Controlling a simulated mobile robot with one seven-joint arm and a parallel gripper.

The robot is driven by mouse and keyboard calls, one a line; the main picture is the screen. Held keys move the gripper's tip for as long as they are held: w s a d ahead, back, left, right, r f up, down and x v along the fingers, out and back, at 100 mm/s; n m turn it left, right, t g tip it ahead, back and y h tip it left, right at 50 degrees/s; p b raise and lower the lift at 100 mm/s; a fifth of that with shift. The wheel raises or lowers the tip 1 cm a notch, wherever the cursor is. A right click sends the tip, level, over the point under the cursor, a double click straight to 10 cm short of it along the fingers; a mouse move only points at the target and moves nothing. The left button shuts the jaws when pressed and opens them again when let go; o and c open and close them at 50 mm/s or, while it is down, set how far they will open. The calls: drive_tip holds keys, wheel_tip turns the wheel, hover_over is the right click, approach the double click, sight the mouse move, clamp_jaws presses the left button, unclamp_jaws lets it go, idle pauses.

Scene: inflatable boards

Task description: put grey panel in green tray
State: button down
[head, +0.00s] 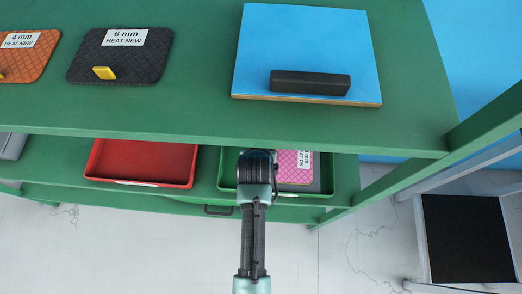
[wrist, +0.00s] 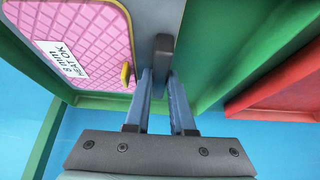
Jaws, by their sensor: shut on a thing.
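The green tray (head: 228,170) is on the lower shelf, and its wall shows in the wrist view (wrist: 213,50). The grey surface (wrist: 148,22) also shows in the wrist view. The pink panel (wrist: 75,40) has a white label and a yellow tab. My gripper (wrist: 163,72) is shut on a dark grey tab that stands on the grey surface. I cannot tell whether the grey panel touches the tray floor.
A red tray (head: 142,162) stands to the left on the same shelf. The upper shelf (head: 200,110) overhangs, with orange (head: 28,58) and black (head: 122,60) panels and a blue board (head: 305,40) bearing a dark bar (head: 310,83). A green post (head: 400,175) stands at right.

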drive_tip(key=shift+w+f, duration=0.15)
drive_tip(key=shift+f, duration=0.05)
drive_tip(key=c, duration=0.8)
unclamp_jaws()
drive_tip(key=shift+f, duration=0.1)
drive_tip(key=shift+o, duration=0.2)
drive_tip(key=p+v, duration=0.2)
drive_tip(key=v, duration=1)
